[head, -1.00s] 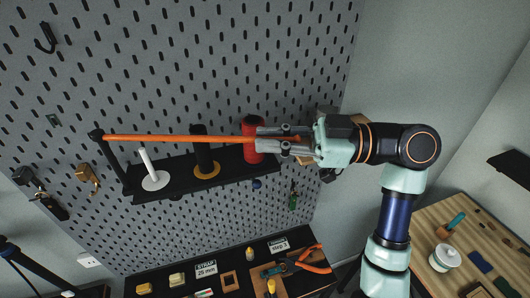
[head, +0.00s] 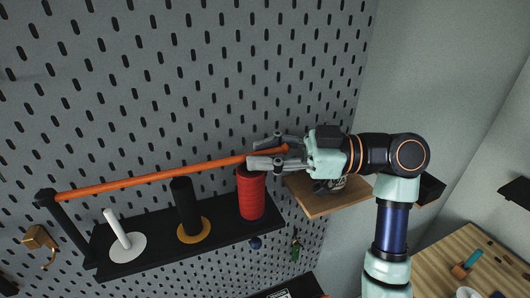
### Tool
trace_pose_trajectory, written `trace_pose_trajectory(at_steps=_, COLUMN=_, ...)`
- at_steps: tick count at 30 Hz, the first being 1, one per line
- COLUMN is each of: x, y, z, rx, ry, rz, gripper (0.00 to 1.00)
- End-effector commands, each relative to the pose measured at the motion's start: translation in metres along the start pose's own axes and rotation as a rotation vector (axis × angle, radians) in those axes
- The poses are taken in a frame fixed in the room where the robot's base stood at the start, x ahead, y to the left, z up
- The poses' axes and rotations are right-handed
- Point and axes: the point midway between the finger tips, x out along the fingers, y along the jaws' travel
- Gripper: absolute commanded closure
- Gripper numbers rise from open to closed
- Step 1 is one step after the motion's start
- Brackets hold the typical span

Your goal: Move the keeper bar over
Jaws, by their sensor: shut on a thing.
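The keeper bar (head: 160,176) is a long orange rod in the head view. Its left end meets the top of a black post (head: 66,218) at the left end of a black shelf. The bar slopes up to the right, above the things on the shelf. My gripper (head: 268,152) is shut on the bar near its right end, just above the red cylinder. How the left end is joined to the post is too small to tell.
The black shelf (head: 150,257) on the pegboard (head: 190,60) carries a white spindle (head: 118,230), a black spindle (head: 185,205) on a gold disc, and a red cylinder (head: 251,195). A wooden shelf (head: 325,201) is to the right. A brass hook (head: 40,242) hangs at the left.

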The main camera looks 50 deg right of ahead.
Motion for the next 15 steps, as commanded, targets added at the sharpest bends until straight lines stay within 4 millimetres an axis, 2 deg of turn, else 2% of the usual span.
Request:
trace_pose_trajectory(at_steps=4, x=0.003, y=0.0019, z=0.0041, rx=0.008, ry=-0.004, rz=0.004, gripper=1.0)
trace_pose_trajectory(at_steps=5, x=0.003, y=0.0018, z=0.0042, rx=0.008, ry=-0.004, rz=0.004, gripper=0.64)
trace_pose_trajectory(at_steps=15, x=0.0018, y=0.0014, z=0.0026, rx=0.005, ry=-0.003, rz=0.004, gripper=0.63)
